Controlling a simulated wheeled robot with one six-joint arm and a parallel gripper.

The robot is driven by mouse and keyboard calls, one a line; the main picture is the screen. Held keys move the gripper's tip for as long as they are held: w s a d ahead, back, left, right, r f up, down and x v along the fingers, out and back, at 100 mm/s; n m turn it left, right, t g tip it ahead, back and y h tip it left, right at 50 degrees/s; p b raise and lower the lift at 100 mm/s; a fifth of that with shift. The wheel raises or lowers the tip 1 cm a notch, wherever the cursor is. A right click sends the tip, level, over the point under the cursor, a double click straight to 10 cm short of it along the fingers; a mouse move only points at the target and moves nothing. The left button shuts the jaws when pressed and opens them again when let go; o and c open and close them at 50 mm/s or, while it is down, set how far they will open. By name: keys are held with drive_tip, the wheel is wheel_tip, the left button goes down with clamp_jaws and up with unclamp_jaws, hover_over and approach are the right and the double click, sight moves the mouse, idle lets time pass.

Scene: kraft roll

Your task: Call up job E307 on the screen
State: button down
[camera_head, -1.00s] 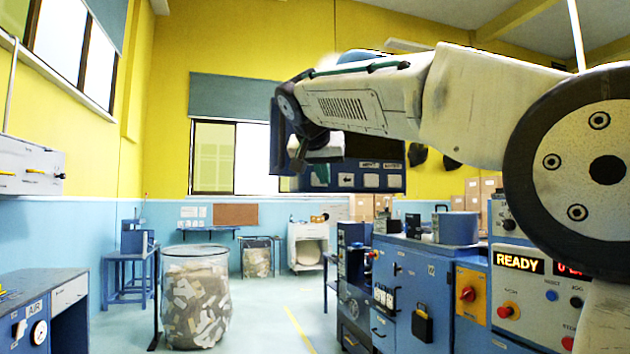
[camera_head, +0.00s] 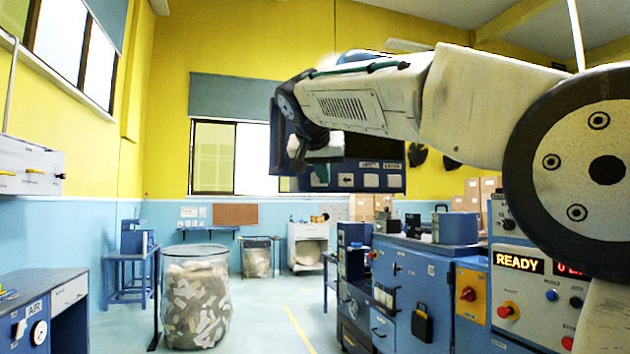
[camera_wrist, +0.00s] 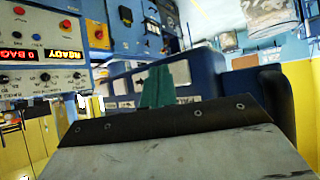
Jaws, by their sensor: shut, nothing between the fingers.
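The screen panel (camera_head: 392,153) hangs behind my wrist in the head view. Its dark upper part is mostly hidden by my arm, and no job number can be read. A row of pale square keys (camera_head: 371,180) runs along its lower edge. The wrist view shows these keys upside down (camera_wrist: 180,73), with small labels too blurred to read. My gripper (camera_wrist: 157,88) is shut and empty; its green fingers point at the key row and cover part of it. I cannot tell whether the fingertips touch a key.
The blue machine cabinet (camera_head: 400,290) stands at the right, with a lit READY display (camera_head: 517,262), knobs and buttons. It also shows upside down in the wrist view (camera_wrist: 62,55). A clear bin of scrap (camera_head: 196,300) stands on the floor, left of centre. The floor between them is free.

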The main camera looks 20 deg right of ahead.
drive_tip(key=shift+w, duration=0.1)
drive_tip(key=shift+w, duration=0.3)
drive_tip(key=shift+w, duration=0.45)
idle(0.6)
drive_tip(key=shift+s, duration=0.85)
drive_tip(key=shift+s, duration=0.1)
drive_tip(key=s, duration=0.4)
drive_tip(key=shift+s, duration=0.4)
idle(0.5)
